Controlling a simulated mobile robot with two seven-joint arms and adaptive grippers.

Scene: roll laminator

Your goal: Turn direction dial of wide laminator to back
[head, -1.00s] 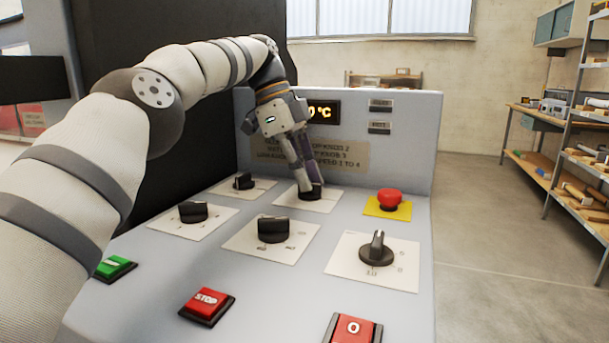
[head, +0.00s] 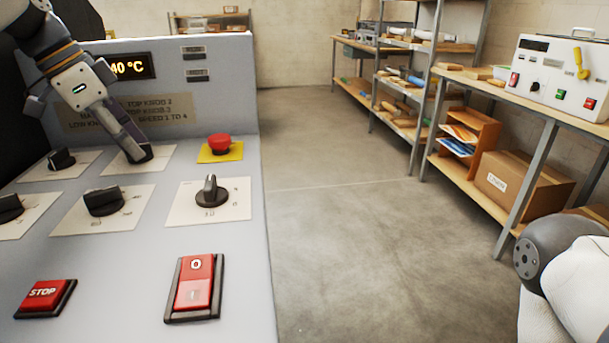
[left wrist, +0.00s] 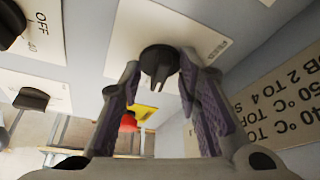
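My left gripper (head: 136,140) points down at a black dial (head: 146,154) on a white plate in the panel's back row. In the left wrist view the two fingers (left wrist: 158,72) stand spread on either side of this dial (left wrist: 160,60); I cannot tell whether they touch it. Another dial (head: 210,192), with a raised grey pointer, sits nearer on the right. Black dials (head: 104,201) and (head: 62,160) sit on other plates. The right gripper is out of view; part of my right arm shows at lower right.
A red emergency button (head: 219,145) on yellow stands right of the held-over dial. A red STOP button (head: 45,297) and red rocker switch (head: 195,287) are at the front. The display (head: 128,68) reads 40 °C. Open floor (head: 340,240) and shelves (head: 430,70) lie right.

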